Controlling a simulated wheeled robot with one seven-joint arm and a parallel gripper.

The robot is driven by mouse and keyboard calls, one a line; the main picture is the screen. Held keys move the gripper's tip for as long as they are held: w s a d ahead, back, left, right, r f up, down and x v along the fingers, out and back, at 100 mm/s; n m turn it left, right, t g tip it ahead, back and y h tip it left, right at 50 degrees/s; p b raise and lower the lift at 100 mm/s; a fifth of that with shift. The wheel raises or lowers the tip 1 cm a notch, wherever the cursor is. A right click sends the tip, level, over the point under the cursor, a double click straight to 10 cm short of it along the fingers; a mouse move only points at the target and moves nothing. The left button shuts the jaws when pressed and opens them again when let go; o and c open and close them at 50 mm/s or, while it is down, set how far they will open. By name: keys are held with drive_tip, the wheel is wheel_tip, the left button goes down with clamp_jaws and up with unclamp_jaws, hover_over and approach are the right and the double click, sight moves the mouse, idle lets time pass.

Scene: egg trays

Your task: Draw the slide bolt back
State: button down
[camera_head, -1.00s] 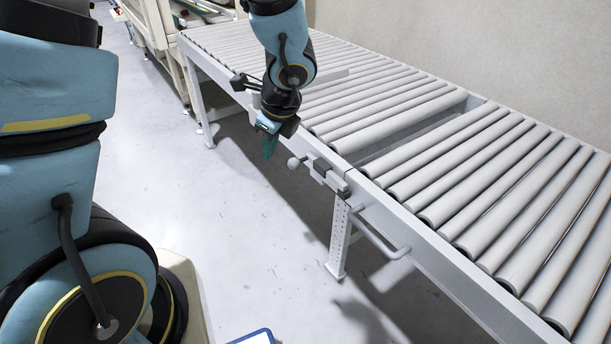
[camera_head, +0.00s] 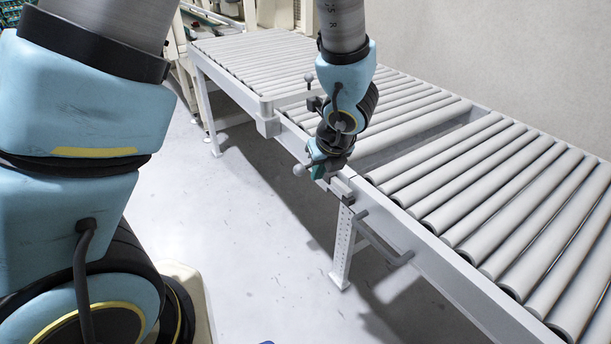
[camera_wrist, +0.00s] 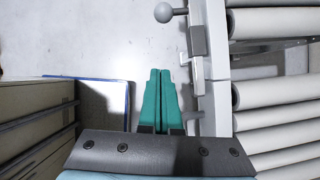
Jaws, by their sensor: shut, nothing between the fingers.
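The slide bolt sits on the side rail of the roller conveyor. In the wrist view the knob (camera_wrist: 163,12) is at the top, beyond my fingertips, and a grey block of the bolt (camera_wrist: 198,40) is at the right. My gripper (camera_head: 317,174) is at the bolt in the head view. Its teal fingers (camera_wrist: 160,70) are together and empty, with a visible gap to the knob.
The conveyor rail (camera_head: 430,240) runs along the right, with rollers (camera_head: 480,165) above it. A bar handle (camera_head: 385,243) sticks out below the rail. A knobbed lever (camera_head: 309,78) stands farther back. The floor (camera_head: 240,240) on the near side is clear.

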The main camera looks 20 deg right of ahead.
sight(297, 166)
drive_tip(key=w+f, duration=0.6)
drive_tip(key=w, duration=0.1)
drive_tip(key=shift+w+f, duration=0.25)
drive_tip(key=shift+w, duration=0.1)
drive_tip(key=w, duration=0.4)
drive_tip(key=shift+a, duration=0.4)
drive_tip(key=shift+s, duration=0.1)
